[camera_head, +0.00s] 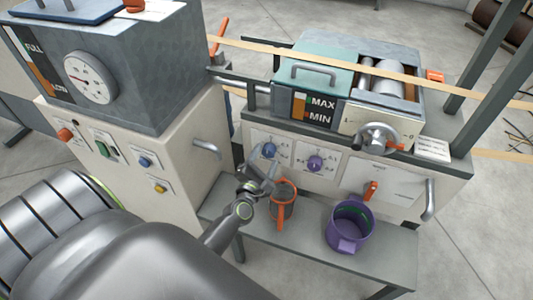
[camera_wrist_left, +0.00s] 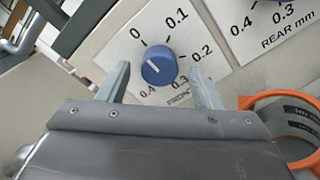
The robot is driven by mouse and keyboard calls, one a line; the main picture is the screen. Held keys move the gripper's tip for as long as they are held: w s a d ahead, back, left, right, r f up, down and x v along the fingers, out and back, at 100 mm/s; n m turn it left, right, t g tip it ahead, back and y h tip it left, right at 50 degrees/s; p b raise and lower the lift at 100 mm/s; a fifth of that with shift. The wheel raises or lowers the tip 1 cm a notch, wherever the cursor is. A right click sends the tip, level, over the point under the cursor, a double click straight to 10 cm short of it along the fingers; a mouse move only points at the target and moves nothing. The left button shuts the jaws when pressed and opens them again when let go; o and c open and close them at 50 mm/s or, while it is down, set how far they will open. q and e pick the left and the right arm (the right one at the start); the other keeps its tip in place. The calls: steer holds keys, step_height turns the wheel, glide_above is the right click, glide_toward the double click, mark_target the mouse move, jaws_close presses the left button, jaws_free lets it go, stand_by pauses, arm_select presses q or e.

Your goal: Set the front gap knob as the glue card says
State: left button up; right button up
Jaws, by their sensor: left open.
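The front gap knob is a blue round knob (camera_head: 269,150) on a white dial plate on the winder's front. My left gripper (camera_head: 262,174) is just in front of the plate. In the wrist view my left gripper (camera_wrist_left: 159,80) is open, with a finger on each side of the knob; contact cannot be told. A white card (camera_head: 432,149) with unreadable small print lies at the machine's right. My right gripper is out of view.
The purple rear knob (camera_head: 315,163) is close on the right. An orange-handled grey pot (camera_head: 284,198) and a purple pot (camera_head: 348,225) stand on the shelf (camera_head: 385,262) below. The orange rim (camera_wrist_left: 268,98) is near the right finger. A grey bar handle (camera_head: 207,148) juts out left.

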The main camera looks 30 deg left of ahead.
arm_select(q)
steer(key=shift+x, duration=0.8)
steer(key=shift+c, duration=0.3)
steer(key=c, duration=0.9)
steer(key=shift+c, duration=0.2)
